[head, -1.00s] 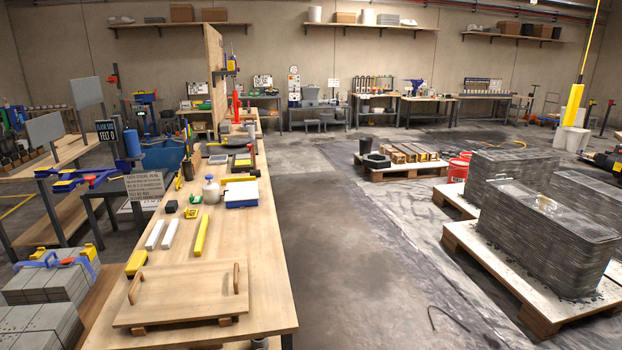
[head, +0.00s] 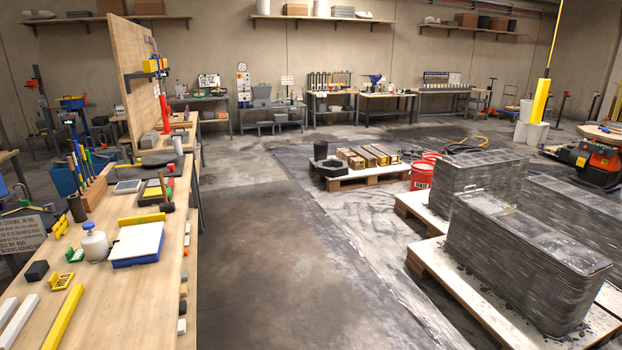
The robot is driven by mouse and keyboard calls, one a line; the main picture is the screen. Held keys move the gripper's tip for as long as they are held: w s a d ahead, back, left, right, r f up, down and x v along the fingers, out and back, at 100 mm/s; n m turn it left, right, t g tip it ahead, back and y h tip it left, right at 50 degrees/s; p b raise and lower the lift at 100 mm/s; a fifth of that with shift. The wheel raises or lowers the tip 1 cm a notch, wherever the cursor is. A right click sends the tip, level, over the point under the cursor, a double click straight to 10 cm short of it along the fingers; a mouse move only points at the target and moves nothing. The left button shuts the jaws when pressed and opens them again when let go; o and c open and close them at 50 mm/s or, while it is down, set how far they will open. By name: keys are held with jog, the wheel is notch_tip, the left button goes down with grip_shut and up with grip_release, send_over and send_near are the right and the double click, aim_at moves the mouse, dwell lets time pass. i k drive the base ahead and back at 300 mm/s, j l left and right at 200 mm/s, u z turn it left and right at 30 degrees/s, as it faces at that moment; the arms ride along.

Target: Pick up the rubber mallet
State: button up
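I cannot pick out the rubber mallet with certainty. A small upright tool with a dark lower end (head: 167,206) stands at the right edge of the long wooden bench (head: 135,312); it may be a mallet, but it is too small to tell. Several long-handled tools (head: 80,168) stand in a wooden rack on the bench's left side, their heads unclear. My gripper is in neither head frame.
A white bottle (head: 94,245), a blue-edged white box (head: 137,245) and a yellow bar (head: 63,318) lie on the bench. Pallets with grey stacked slabs (head: 520,255) stand at right. The concrete floor (head: 270,260) between is clear.

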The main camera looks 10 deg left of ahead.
aim_at(167, 207)
jog(key=i+j+u, duration=0.15)
jog(key=i+u, duration=0.15)
jog(key=i, duration=0.4)
jog(key=i+u, duration=0.35)
jog(key=i, duration=0.35)
jog(key=i+l+u, duration=0.3)
jog(key=i, duration=0.4)
jog(key=i+j+u, duration=0.1)
jog(key=i, duration=0.8)
jog(key=i+j, duration=0.25)
jog(key=i, duration=0.65)
jog(key=i+j+u, duration=0.55)
jog(key=j, duration=0.1)
